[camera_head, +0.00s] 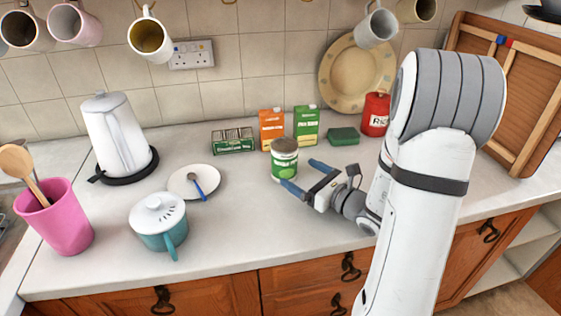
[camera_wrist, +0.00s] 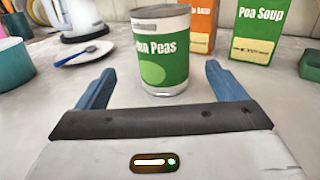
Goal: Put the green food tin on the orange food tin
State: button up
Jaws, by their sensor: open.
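The green food tin (camera_head: 284,165), with a white and green peas label, stands upright on the counter. It also shows in the wrist view (camera_wrist: 163,55), centred ahead of my gripper. My gripper (camera_head: 296,174) is open and low over the counter to the right of the tin. Its two blue fingers point at the tin, one on each side in the wrist view. I see no orange food tin in either view; the orange thing behind is a carton (camera_head: 271,130).
A green carton (camera_head: 306,127), a green box rack (camera_head: 232,141), a green sponge (camera_head: 343,136) and a red rice container (camera_head: 375,114) stand behind. A plate with a spoon (camera_head: 187,188), a teal pot (camera_head: 157,222) and a kettle (camera_head: 117,135) are left. The front counter is clear.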

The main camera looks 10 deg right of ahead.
aim_at(284, 159)
jog(key=p+x, duration=0.1)
jog(key=x, duration=0.6)
jog(key=shift+w+r, duration=0.2)
jog(key=shift+w, duration=0.25)
jog(key=shift+c, duration=0.2)
jog(key=c, duration=1.3)
jog(key=shift+r, duration=0.1)
jog(key=shift+c, duration=0.9)
